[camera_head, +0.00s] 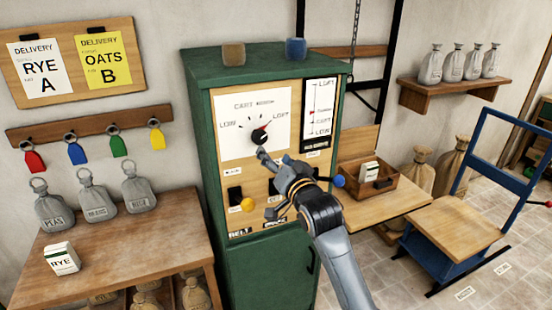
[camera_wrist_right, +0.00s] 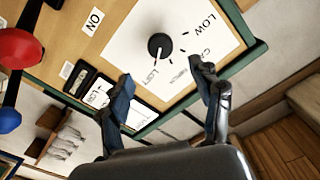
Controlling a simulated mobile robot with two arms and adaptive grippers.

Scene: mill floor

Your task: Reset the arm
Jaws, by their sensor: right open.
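My right gripper (camera_head: 266,183) is open and empty in front of the green cabinet's panel in the head view. Its upper fingertip is just below the black dial knob (camera_head: 259,136); contact cannot be told. In the wrist view the open fingers (camera_wrist_right: 162,76) stand apart, with the knob (camera_wrist_right: 159,45) beyond the gap between them. The knob sits on a white dial plate (camera_head: 237,112) marked LOW and LOFT, with a red mark on its LOFT side. My right arm hides part of the lower panel. My left gripper is not in view.
The green cabinet (camera_head: 262,274) carries a yellow knob (camera_head: 248,204) and a blue ball (camera_head: 338,181) near my gripper. A wooden box (camera_head: 368,187) stands on a shelf to the right. A wooden table (camera_head: 120,243) with grey sacks stands left. A blue cart (camera_head: 452,225) stands right.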

